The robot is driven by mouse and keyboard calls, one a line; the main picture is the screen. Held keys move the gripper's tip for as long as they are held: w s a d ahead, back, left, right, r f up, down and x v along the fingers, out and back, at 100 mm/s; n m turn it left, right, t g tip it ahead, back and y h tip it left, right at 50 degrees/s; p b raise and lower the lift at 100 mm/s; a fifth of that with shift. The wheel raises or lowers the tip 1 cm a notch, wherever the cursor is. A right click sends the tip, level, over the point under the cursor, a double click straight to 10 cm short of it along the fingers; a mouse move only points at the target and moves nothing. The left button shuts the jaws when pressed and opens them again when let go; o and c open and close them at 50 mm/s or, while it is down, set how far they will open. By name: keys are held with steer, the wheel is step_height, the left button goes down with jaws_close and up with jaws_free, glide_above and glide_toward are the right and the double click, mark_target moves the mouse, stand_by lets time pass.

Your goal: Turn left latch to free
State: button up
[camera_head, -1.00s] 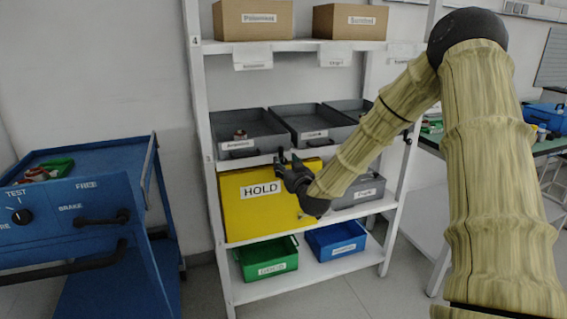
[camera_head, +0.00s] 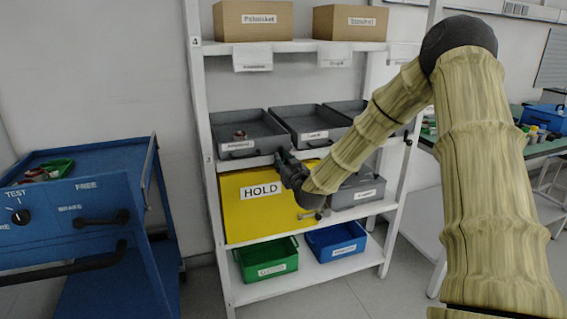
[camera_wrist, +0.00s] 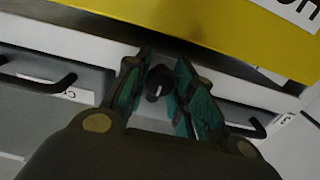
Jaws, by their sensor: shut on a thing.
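A small black knob (camera_wrist: 158,80) with a white pointer line sits at the white shelf edge in the wrist view, between my two fingers. My gripper (camera_wrist: 160,88) is shut on this knob, one finger on each side. In the head view my gripper (camera_head: 282,158) is at the front edge of the shelf, just above the yellow panel (camera_head: 240,215) marked HOLD. There the gripper hides the knob. The pointer line runs roughly up and down in the wrist view.
Grey trays (camera_head: 248,134) with front handles stand on the shelf directly above. A green bin (camera_head: 268,262) and a blue bin (camera_head: 338,243) are below the panel. A blue cart (camera_head: 65,215) stands at the left.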

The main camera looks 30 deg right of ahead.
steer(key=shift+n, duration=0.4)
steer(key=n+p, duration=0.1)
steer(key=n, duration=0.1)
steer(key=shift+a+n, duration=0.1)
steer(key=shift+n, duration=0.2)
steer(key=n, duration=1)
steer(key=shift+a+f, duration=0.15)
steer(key=shift+f+n+b, duration=0.1)
steer(key=shift+n+b, duration=0.7)
steer(key=shift+n, duration=1.5)
steer(key=o, duration=1)
steer(key=shift+o, duration=0.2)
steer(key=v, duration=1.2)
